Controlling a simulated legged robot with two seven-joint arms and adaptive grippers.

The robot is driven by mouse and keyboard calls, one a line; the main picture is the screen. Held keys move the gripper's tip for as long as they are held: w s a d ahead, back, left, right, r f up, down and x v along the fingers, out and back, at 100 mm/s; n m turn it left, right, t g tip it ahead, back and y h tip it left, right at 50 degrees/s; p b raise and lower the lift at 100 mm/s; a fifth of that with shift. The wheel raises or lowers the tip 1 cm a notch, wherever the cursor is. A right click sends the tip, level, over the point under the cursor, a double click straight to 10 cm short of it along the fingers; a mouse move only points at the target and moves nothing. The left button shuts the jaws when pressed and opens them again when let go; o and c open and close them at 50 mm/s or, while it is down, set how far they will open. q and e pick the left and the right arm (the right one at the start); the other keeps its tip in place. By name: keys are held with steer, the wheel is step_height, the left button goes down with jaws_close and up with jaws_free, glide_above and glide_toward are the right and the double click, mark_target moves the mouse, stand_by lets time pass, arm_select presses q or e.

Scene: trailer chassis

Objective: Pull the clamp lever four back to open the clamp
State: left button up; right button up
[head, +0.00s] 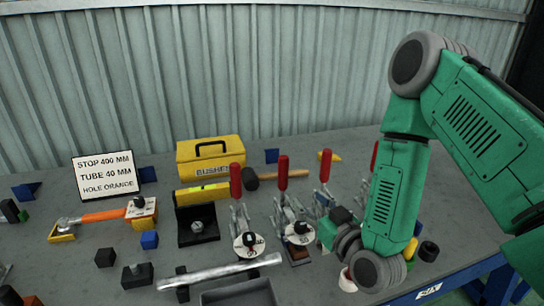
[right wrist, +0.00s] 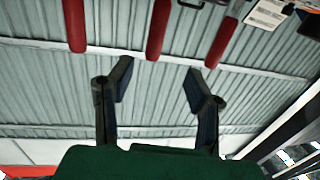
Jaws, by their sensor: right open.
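Several toggle clamps with upright red lever handles stand in a row on the grey bench in the head view. The first red handle (head: 236,181) and the second red handle (head: 283,172) show fully. A third red handle (head: 325,167) stands further right, and another red handle (head: 374,155) at the right end is partly hidden by my right arm. My right gripper (head: 340,216) is low beside the right-hand clamps. In the right wrist view it (right wrist: 157,74) is open and empty; a red handle (right wrist: 158,28) shows beyond the gap between its fingers, with others either side. The clamp numbers are unreadable.
A yellow toolbox (head: 210,158), a hammer (head: 282,177) and a sign (head: 106,173) lie behind or left of the clamps. A metal tube (head: 220,271) and a grey tray (head: 238,293) are in front. The corrugated wall (head: 240,75) rises behind the bench.

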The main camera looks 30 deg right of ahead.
mark_target(285, 171)
steer(key=w, duration=0.4)
steer(key=w+d+p, duration=0.1)
steer(key=w, duration=0.4)
steer(key=w+r, duration=0.1)
steer(key=w, duration=0.3)
steer(key=shift+w+d, duration=0.15)
steer(key=shift+w+d+f, duration=0.25)
steer(key=shift+w+d, duration=0.2)
steer(key=shift+d, duration=0.05)
steer(key=shift+a, duration=0.2)
arm_select(q)
steer(key=shift+w+d+r, duration=0.15)
steer(key=shift+w+r, duration=0.1)
steer(key=shift+r, duration=0.6)
arm_select(e)
steer(key=shift+a+r, duration=0.1)
steer(key=shift+a, duration=0.15)
jaws_close()
